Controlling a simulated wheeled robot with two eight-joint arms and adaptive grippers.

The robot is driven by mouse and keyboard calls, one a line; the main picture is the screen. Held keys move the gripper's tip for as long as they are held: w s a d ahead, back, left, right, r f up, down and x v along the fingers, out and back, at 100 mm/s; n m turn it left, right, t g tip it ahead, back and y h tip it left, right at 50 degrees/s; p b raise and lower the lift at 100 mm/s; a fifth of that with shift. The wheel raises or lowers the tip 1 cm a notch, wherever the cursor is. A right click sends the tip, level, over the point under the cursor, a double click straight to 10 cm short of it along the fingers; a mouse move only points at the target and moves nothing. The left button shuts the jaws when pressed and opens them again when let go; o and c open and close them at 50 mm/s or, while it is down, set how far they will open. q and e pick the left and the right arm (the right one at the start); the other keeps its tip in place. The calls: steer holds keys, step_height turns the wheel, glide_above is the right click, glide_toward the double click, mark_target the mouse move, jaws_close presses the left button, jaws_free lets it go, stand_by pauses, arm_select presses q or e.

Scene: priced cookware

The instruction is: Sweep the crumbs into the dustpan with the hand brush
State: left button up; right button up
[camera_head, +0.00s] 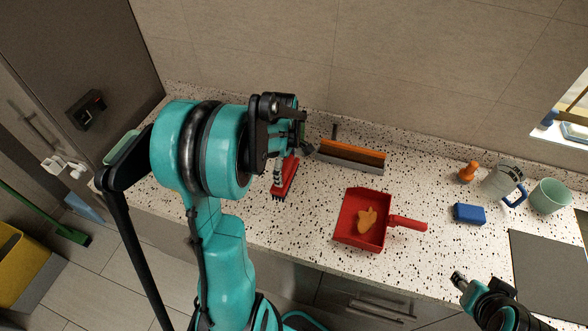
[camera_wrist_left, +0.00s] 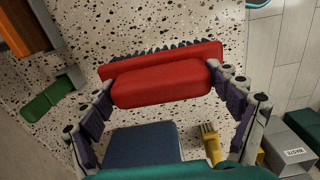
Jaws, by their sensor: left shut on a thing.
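The red hand brush (camera_head: 288,178) with dark bristles is above or on the speckled counter, left of the dustpan. My left gripper (camera_head: 283,166) is shut on it; in the left wrist view the fingers grip both ends of the brush's red body (camera_wrist_left: 165,82). The red dustpan (camera_head: 349,213) lies on the counter, its handle pointing right. An orange-yellow irregular piece (camera_head: 367,219) lies in it. I cannot make out separate crumbs against the speckled counter. My right gripper (camera_head: 461,281) is at the lower right, over the counter's front edge; its jaw opening is unclear.
An orange and grey wide-headed tool (camera_head: 350,156) lies behind the dustpan. To the right are an orange item (camera_head: 467,172), a blue sponge (camera_head: 469,213), a jug (camera_head: 502,181), a green cup (camera_head: 549,196) and a dark panel (camera_head: 550,265). The counter between brush and dustpan looks clear.

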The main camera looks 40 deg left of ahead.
arm_select(q)
steer(key=shift+a+r, duration=0.1)
steer(key=shift+a, duration=0.1)
steer(key=shift+d, duration=0.35)
steer(key=shift+a+f+b, duration=0.2)
steer(key=shift+f+b, duration=0.3)
steer(key=shift+b, duration=0.1)
steer(key=shift+d+f+b, duration=0.1)
steer(key=shift+f+b, duration=0.6)
steer(key=shift+f, duration=0.1)
steer(key=shift+r, duration=0.1)
